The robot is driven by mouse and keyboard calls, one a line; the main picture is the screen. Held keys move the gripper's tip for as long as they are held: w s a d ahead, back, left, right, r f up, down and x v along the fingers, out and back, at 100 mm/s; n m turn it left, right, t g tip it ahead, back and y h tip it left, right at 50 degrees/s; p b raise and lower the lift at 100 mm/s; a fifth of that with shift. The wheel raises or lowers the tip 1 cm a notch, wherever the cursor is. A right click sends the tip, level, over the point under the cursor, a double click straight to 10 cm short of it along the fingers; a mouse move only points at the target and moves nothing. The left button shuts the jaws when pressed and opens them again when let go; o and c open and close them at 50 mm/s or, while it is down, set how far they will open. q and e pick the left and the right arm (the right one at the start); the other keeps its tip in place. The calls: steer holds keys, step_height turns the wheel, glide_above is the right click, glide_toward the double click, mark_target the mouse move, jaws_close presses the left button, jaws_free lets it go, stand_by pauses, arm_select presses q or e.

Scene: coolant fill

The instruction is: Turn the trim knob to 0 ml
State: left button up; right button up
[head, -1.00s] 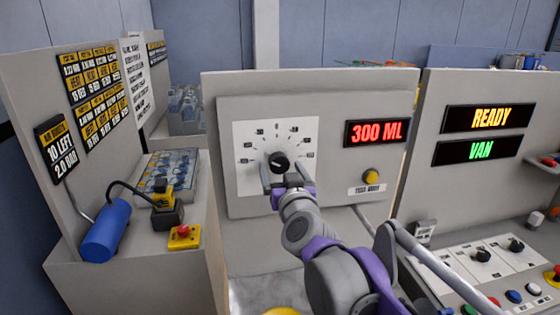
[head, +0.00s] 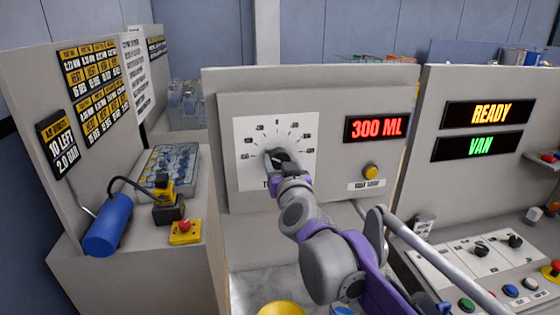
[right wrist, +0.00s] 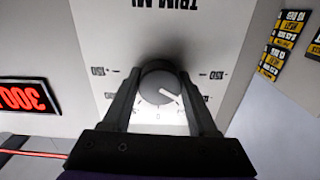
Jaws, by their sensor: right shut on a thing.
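The trim knob (head: 281,155) is a dark round knob on a white dial plate (head: 304,128) in the grey panel. It also shows in the right wrist view (right wrist: 157,86), where the dial lettering is upside down and the knob's white pointer mark slants to the lower right. My right gripper (head: 279,161) has its fingers on both sides of the knob and is shut on it; the fingers also show in the right wrist view (right wrist: 158,82). The red display (head: 376,128) reads 300 ML. My left gripper is not in view.
A yellow button (head: 370,171) sits right of the dial. Signs reading READY (head: 487,116) and VAN (head: 481,148) are on the right panel, above a console with knobs and buttons. A blue cylinder (head: 107,228) and a red-topped stop button (head: 185,230) are on the left.

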steer(key=shift+c, duration=0.2)
steer(key=m, duration=0.5)
steer(key=shift+m+p, duration=0.3)
steer(key=shift+p, duration=0.05)
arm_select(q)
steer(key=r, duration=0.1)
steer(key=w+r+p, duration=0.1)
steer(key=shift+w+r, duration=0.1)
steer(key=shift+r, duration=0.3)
arm_select(e)
steer(key=m, duration=0.6)
steer(key=o, duration=1.4)
steer(key=shift+c, duration=0.2)
